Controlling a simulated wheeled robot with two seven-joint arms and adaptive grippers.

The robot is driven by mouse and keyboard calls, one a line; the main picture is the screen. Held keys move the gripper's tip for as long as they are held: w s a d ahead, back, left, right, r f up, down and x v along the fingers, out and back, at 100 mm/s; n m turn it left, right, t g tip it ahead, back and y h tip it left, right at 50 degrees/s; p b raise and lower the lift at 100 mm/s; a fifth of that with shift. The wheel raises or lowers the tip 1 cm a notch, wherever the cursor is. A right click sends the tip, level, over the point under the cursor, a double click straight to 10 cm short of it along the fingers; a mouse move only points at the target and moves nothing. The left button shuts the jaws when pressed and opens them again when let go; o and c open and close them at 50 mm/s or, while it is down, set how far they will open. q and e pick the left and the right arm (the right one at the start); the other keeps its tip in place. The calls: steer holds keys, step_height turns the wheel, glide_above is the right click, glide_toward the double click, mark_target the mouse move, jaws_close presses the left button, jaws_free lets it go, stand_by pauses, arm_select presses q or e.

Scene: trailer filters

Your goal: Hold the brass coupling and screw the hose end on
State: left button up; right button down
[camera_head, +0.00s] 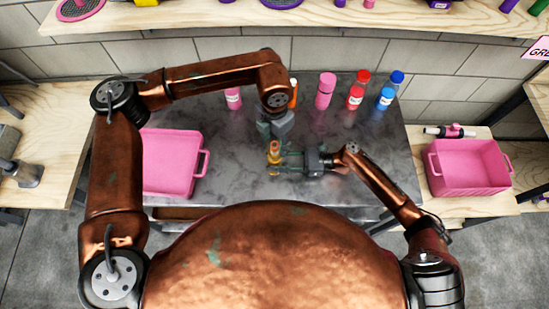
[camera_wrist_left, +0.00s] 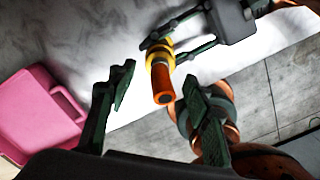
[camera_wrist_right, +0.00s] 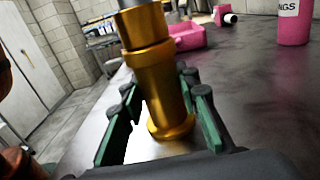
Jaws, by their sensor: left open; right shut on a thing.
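The brass coupling (camera_head: 274,170) stands upright over the grey work surface, between the fingers of my right gripper (camera_head: 288,161). It fills the middle of the right wrist view (camera_wrist_right: 152,70), with the green fingers on both sides. An orange hose end (camera_wrist_left: 163,86) with a grey collar sits in line on the coupling's top; how far it is screwed on cannot be told. My left gripper (camera_wrist_left: 158,88) is open above, with one finger on each side of the hose end and apart from it. In the head view its fingers are mostly hidden by the wrist.
A pink tray (camera_head: 199,172) lies left on the surface. Pink, red and blue bottles (camera_head: 325,92) stand along the back. A pink bin (camera_head: 470,187) stands on the right bench, beside a pink-and-white fitting (camera_head: 450,131). A shelf (camera_head: 300,16) crosses the back above.

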mark_target(274, 152)
arm_select(q)
step_height(274, 152, down, 7)
steer(key=shift+r, duration=0.2)
stand_by(0.3)
steer(key=c, duration=1.2)
steer(key=m, duration=0.8)
steer(key=o, duration=1.4)
step_height(274, 152, up, 12)
